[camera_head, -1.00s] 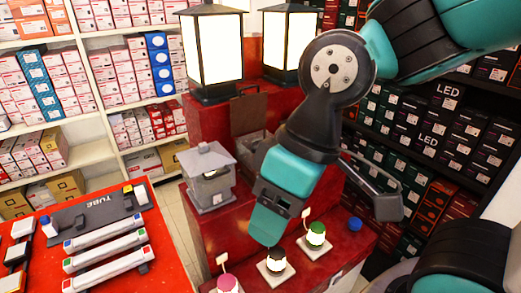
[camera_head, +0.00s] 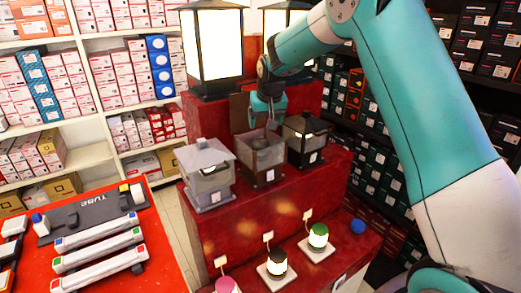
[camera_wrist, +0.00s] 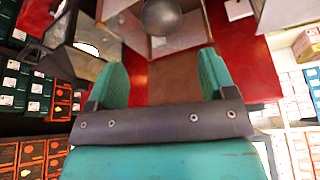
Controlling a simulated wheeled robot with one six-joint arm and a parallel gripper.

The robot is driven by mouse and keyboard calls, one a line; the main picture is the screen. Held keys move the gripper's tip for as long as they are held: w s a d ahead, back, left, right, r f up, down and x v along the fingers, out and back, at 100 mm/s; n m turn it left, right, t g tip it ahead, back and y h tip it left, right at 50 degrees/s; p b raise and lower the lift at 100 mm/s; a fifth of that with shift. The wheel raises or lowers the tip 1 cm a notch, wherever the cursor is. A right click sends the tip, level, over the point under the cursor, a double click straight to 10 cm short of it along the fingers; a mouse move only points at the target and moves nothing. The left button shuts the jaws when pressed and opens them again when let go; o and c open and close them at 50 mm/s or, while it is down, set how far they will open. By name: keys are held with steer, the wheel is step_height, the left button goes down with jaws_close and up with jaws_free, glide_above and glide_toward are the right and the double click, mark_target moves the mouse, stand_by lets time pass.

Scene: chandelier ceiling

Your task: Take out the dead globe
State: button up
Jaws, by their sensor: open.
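The dead globe (camera_wrist: 161,15) is a dark grey, unlit ball inside the open middle lantern, at the top of the wrist view. This brown lantern (camera_head: 268,177) stands on the red step in the head view, its lid (camera_head: 239,112) raised behind it. My gripper (camera_head: 267,112) is just above the lantern's open top. In the wrist view its two teal fingers (camera_wrist: 161,72) are apart, with nothing between them; the globe lies beyond the fingertips.
A grey lantern (camera_head: 207,187) stands left of the open one, and a lit black lantern (camera_head: 307,140) close on its right. A tall lit lantern (camera_head: 213,47) rises behind. On the lower step are a black-topped lamp (camera_head: 277,264) and a green-topped lamp (camera_head: 318,236).

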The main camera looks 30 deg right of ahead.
mark_target(261, 142)
steer(key=p+x, duration=0.2)
steer(key=x, duration=1.1)
steer(key=shift+w+a+f+p, duration=0.1)
steer(key=shift+w+f+p, duration=0.05)
steer(key=shift+f+p, duration=0.15)
steer(key=c, duration=0.7)
